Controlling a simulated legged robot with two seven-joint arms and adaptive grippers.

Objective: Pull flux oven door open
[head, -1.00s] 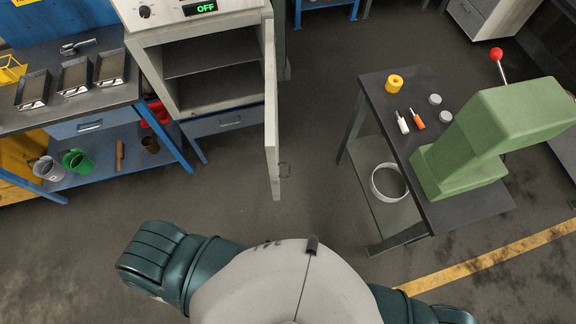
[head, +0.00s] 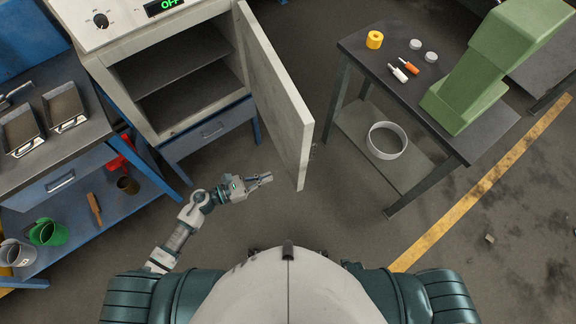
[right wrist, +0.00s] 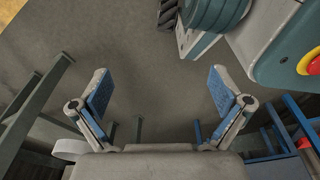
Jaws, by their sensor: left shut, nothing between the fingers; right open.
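The flux oven (head: 160,52) stands at the upper left in the head view, with a green OFF display on its top. Its door (head: 277,90) is swung wide open, with its free end pointing toward me. The dark shelf inside shows and is bare. My left gripper (head: 266,178) is shut and empty, to the left of the door's free end and apart from it. My right gripper (right wrist: 160,95) is open and empty in the right wrist view, with bare floor beyond its fingers. It does not show in the head view.
A blue workbench (head: 90,130) with metal trays stands at the left. At the right a dark table (head: 440,95) holds a green press (head: 490,70), a yellow roll (head: 375,39) and small bottles. A round pan (head: 387,140) sits on its lower shelf. The floor between is clear.

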